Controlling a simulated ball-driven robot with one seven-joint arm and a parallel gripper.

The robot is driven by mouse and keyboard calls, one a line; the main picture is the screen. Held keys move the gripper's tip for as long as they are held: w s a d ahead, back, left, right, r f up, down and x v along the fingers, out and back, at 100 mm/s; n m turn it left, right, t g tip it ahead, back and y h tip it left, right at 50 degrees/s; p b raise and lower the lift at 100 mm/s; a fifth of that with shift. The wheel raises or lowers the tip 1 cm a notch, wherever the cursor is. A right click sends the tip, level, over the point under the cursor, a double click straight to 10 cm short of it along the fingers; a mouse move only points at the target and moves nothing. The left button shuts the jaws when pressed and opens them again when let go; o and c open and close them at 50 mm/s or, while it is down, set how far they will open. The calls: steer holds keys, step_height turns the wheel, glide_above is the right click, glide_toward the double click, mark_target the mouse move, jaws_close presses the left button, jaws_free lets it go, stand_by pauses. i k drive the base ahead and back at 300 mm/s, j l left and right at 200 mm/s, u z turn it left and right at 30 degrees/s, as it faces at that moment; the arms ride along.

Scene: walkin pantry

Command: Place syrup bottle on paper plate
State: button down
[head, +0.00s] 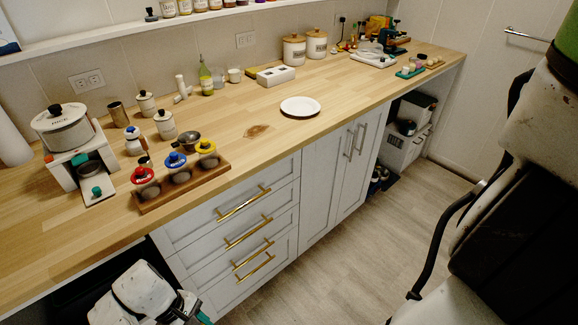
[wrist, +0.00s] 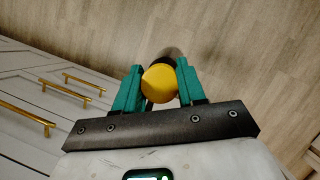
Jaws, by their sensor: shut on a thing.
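The paper plate (head: 300,106) is white, round and empty, and lies on the wooden counter near its front edge in the head view. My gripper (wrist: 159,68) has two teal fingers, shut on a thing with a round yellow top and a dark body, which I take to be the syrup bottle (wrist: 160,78). Its lower part is mostly hidden below the yellow top. Floor boards show behind it in the wrist view. In the head view my arm's end is at the lower left, in front of the drawers and below the counter top; the held bottle cannot be made out there.
The counter (head: 250,131) is clear around the plate. A wooden rack (head: 215,177) with several colored-lid jars stands at the front left. A green bottle (head: 206,82) and a white box (head: 275,76) stand behind the plate. Drawers with brass handles (head: 243,204) face my arm.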

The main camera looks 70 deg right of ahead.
mark_target(301, 110)
steer(key=k+l, duration=0.1)
steer(key=l, duration=0.25)
steer(key=k+l, duration=0.15)
steer(key=l, duration=0.25)
steer(key=k+l, duration=0.1)
steer(key=l, duration=0.25)
steer(key=k+l, duration=0.15)
steer(key=l, duration=0.2)
